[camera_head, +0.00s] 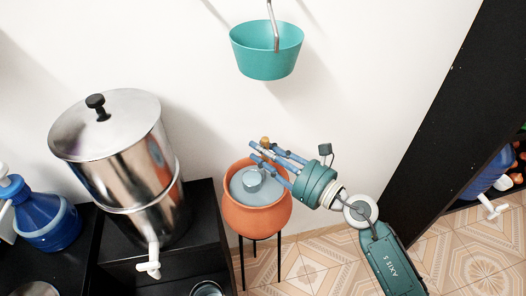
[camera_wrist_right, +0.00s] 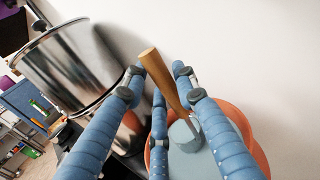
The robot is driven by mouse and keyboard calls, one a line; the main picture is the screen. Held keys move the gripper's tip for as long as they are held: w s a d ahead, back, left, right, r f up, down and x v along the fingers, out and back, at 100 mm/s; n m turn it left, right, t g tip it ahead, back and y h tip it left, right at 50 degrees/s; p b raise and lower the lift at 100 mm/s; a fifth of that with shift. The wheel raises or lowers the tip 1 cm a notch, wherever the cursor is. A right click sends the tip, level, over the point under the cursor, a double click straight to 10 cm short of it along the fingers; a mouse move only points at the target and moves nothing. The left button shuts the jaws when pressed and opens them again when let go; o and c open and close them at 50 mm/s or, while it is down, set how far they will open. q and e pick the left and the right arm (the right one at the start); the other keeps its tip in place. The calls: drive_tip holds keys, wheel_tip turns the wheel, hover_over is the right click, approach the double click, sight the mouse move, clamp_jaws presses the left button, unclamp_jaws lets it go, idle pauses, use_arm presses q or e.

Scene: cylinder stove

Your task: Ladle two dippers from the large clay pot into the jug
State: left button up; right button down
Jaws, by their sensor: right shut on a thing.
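The large clay pot (camera_head: 257,212) is orange and stands on a dark stand with thin legs. A grey-blue surface fills its mouth; I cannot tell whether it is liquid or a lid. A grey dipper (camera_head: 252,180) is at this surface, its wooden handle (camera_wrist_right: 163,78) rising from the cup (camera_wrist_right: 184,136). A round vessel rim (camera_head: 207,289), possibly the jug, shows at the bottom edge, mostly cut off. My left gripper is not in view.
A tall steel container (camera_head: 120,170) with a white tap (camera_head: 148,260) stands left of the pot. A blue bottle (camera_head: 47,222) is at far left. A teal basket (camera_head: 266,50) hangs above. A black shelf (camera_head: 425,130) is at right. Tiled floor lies between.

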sight(263, 141)
drive_tip(key=shift+r+p, duration=3.25)
drive_tip(key=shift+r, duration=0.45)
drive_tip(key=shift+f, duration=0.1)
